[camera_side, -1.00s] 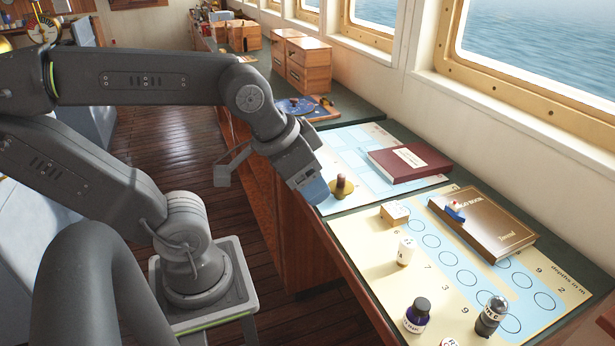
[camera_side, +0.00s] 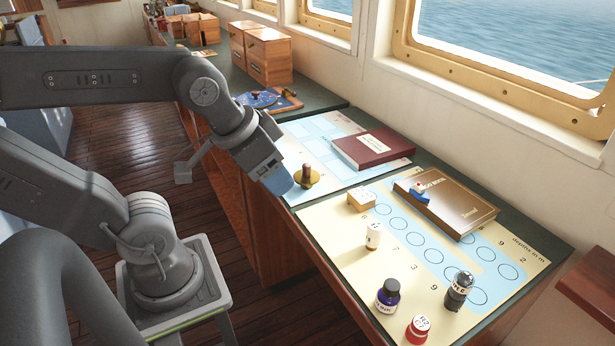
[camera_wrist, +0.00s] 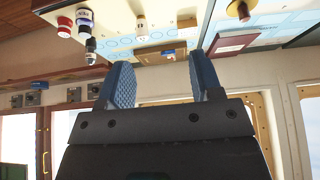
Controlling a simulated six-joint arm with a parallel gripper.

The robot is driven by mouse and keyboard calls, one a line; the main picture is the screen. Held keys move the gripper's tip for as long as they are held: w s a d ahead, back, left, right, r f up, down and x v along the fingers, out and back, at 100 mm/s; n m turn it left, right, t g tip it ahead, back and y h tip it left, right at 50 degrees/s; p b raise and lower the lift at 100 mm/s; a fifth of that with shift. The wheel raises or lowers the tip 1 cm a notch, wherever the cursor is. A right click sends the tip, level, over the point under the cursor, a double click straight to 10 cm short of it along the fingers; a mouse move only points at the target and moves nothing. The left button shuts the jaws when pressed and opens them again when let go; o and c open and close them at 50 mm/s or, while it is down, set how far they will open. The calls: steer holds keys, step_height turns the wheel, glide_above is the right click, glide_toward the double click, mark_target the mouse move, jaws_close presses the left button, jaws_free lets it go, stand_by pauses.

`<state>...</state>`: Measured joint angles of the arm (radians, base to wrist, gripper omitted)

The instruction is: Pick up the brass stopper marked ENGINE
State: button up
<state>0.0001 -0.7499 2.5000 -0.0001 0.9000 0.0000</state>
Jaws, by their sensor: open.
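A brass-coloured piece (camera_side: 313,180) with a round flange and a brown knob stands upright on the chart table, just right of my gripper in the side view. It also shows at the top right of the wrist view (camera_wrist: 239,10). I can read no ENGINE mark on it. My gripper (camera_side: 277,178) is beside it, apart from it as far as I can tell. The wrist view shows my two blue fingers (camera_wrist: 162,78) spread with nothing between them. Several small labelled pieces stand nearer: a white one (camera_side: 374,236), a dark purple one (camera_side: 387,296), a black one (camera_side: 458,291) and a red one (camera_side: 418,330).
A maroon book (camera_side: 372,149) lies behind the brass piece. A brown log book (camera_side: 445,203) with a small toy boat (camera_side: 420,192) lies to the right. A small wooden block (camera_side: 361,199) is nearby. Wooden boxes (camera_side: 261,54) stand farther back. Bare chart lies between the pieces.

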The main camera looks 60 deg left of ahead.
steer(key=shift+o, duration=0.5)
steer(key=o, duration=0.7)
steer(key=shift+c, duration=0.2)
steer(key=n+g+y, duration=0.2)
steer(key=n, duration=0.4)
glide_toward(305, 166)
steer(key=x, duration=0.5)
steer(key=shift+w+f, duration=0.15)
steer(key=shift+x, duration=3.2)
